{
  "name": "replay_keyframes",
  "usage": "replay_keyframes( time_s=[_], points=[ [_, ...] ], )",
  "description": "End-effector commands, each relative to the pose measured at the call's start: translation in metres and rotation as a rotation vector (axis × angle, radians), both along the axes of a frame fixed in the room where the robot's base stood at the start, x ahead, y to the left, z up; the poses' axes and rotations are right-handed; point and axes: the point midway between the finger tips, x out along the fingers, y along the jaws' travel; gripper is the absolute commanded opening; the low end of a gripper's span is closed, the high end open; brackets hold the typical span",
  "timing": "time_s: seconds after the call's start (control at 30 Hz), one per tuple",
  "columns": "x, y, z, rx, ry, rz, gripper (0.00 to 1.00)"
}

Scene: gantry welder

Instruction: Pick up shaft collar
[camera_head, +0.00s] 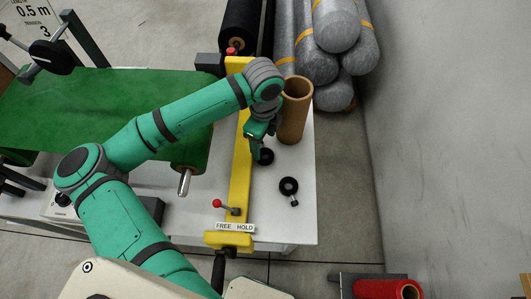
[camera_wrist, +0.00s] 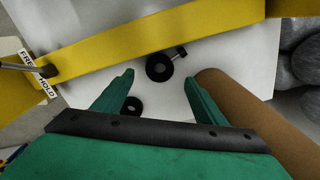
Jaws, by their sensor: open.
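Two black ring-shaped shaft collars lie on the white table. One collar (camera_head: 266,156) is right by my gripper's fingertips in the head view. In the wrist view this collar (camera_wrist: 159,67) shows between and just beyond the fingertips, with a small screw-like part at its upper right. The other collar (camera_head: 288,186), with a small screw-like part below it, lies farther toward the lower right. It shows low between the fingers in the wrist view (camera_wrist: 132,106), partly hidden. My gripper (camera_wrist: 160,78) is open and empty above the table; in the head view (camera_head: 256,150) its fingers are partly hidden.
A brown cardboard tube (camera_head: 294,112) stands close beside my gripper. A yellow bar (camera_head: 240,185) with a FREE/HOLD label (camera_head: 235,227) runs along the other side. A green roll (camera_head: 185,155) lies left of the bar. The table's lower right is clear.

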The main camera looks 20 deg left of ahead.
Motion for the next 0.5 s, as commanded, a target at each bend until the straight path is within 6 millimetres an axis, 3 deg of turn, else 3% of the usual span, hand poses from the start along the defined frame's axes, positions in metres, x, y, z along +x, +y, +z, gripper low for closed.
replay_keyframes(
  time_s=[0.27, 0.5],
  points=[
    [0.0, 0.0, -0.021, -0.002, 0.0, 0.001, 0.65],
    [0.0, 0.0, -0.055, -0.003, 0.001, 0.002, 0.65]
  ],
)
